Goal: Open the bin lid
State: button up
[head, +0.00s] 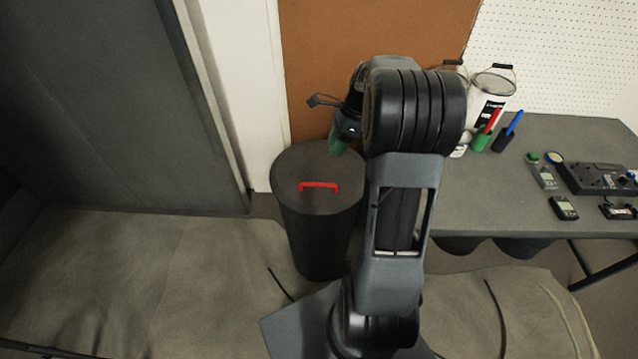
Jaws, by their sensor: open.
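The bin (317,240) is a dark round container standing on the floor, left of my arm. Its dark lid (305,165) lies flat on top, closed, with a red handle (319,185) near the front of the lid. My gripper (338,145) is above the back right part of the lid, pointing down, apart from the handle. It is open; its greenish fingertips show only in part, and nothing is seen between them. My arm hides the right edge of the bin.
A grey table (510,190) stands at the right with white paint cans (490,92), marker cups (481,139) and small devices (565,208) on it. A grey cabinet (110,110) is at the left. A cloth (150,275) covers the floor, clear left of the bin.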

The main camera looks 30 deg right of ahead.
notch_tip(320, 180, down, 2)
jog(key=m, duration=0.1)
jog(key=b, duration=0.2)
send_over(320, 179)
jog(key=s+a, duration=0.2)
jog(key=s, duration=0.2)
notch_tip(320, 179, down, 12)
jog(key=shift+a+r, duration=0.15)
grip_shut()
